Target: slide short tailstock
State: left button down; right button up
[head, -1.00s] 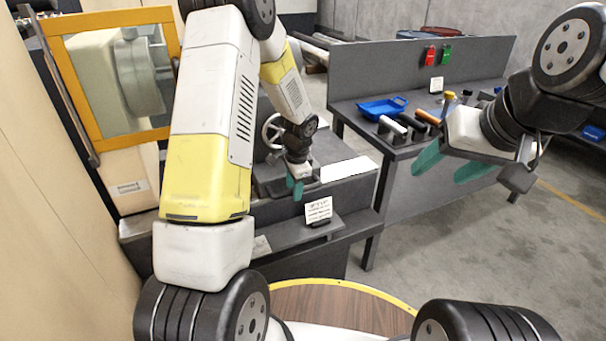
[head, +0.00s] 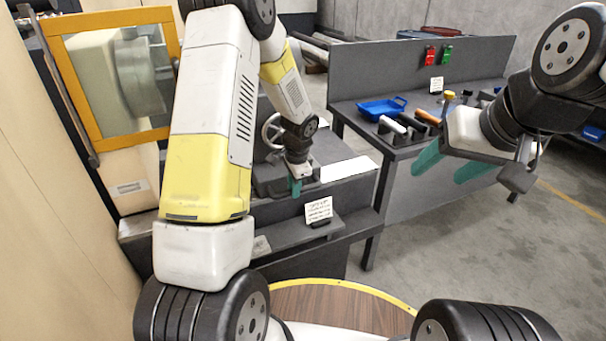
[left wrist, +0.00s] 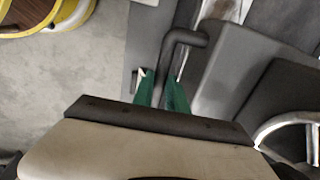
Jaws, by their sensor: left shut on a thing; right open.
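The grey tailstock (head: 268,178) sits on the lathe bed, partly hidden behind my left arm and gripper in the head view. Its pale handwheel (head: 271,130) shows behind it, and the wheel is also in the left wrist view (left wrist: 262,134). A dark bent lever (left wrist: 186,38) comes from the tailstock body (left wrist: 240,75) and runs down between the green fingers. My left gripper (head: 295,188) is shut on this lever; its fingers also show in the left wrist view (left wrist: 163,92). My right gripper (head: 450,168) is open and empty, held in the air at the right.
A label card (head: 319,211) stands on the ledge in front of the lathe. The side bench (head: 350,108) holds a blue tray (head: 382,108) and several tools. A yellow-framed guard window (head: 110,75) is at the left. The floor between lathe and bench is clear.

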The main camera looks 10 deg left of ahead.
dwell(0.8)
pick_arm(q)
jog(key=w+d, duration=1)
jog(key=d, duration=0.5)
jog(key=shift+w+r, duration=0.1)
jog(key=c, duration=1.3)
grip_release()
jog(key=shift+d, duration=0.1)
jog(key=r, duration=0.2)
jog(key=s+r, duration=0.1)
jog(key=r, duration=0.4)
jog(key=shift+s+d+r, duration=0.2)
jog(key=shift+d+r, duration=0.05)
jog(key=shift+d, duration=0.1)
jog(key=shift+r, duration=0.1)
